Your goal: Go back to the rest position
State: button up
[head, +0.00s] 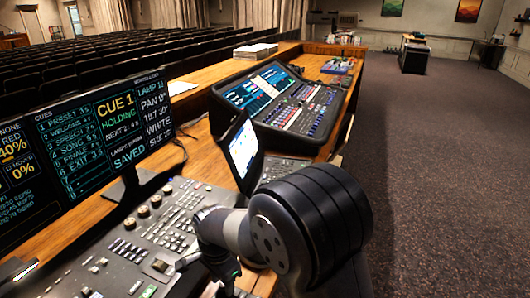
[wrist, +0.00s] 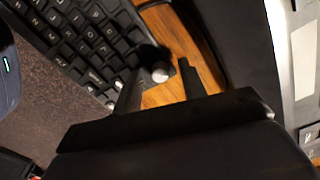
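A black keyboard (wrist: 85,35) lies beside the fingers in the wrist view. A cue monitor (head: 85,150), a small tilted screen (head: 243,148) and a sound mixer (head: 290,105) stand along the wooden desk. Carpeted floor (head: 430,150) is open to the right.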

jog(key=n, duration=0.4)
jog(key=shift+n, duration=2.6)
